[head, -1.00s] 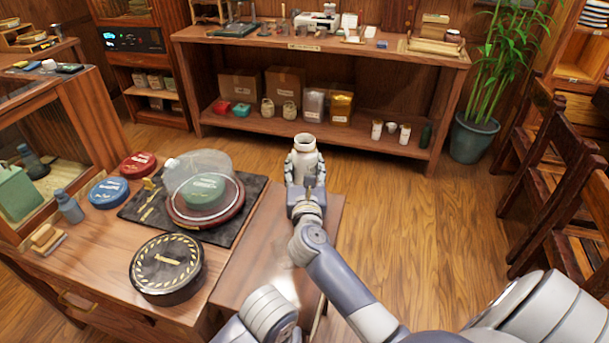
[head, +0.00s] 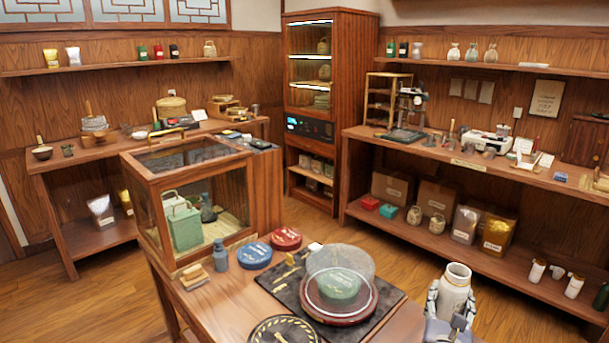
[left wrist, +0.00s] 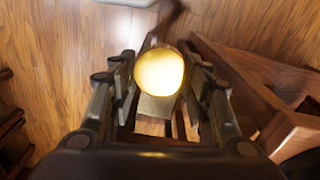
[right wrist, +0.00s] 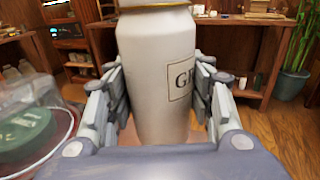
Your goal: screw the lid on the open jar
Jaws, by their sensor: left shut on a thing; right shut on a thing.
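The open jar (head: 456,290) is white, upright and without a lid, at the lower right of the head view. My right gripper (head: 450,312) is shut around its body. In the left wrist view my left gripper (left wrist: 160,95) is shut on a round, shiny gold lid (left wrist: 159,72). The left gripper is outside the head view.
A wooden table (head: 225,287) carries a dark mat with a glass-domed tea cake (head: 340,288), red and blue tins (head: 255,255) and a black patterned round box (head: 283,332). A glass case (head: 190,185) stands behind. A shelf bench (head: 480,165) is at the back right. Open floor lies between.

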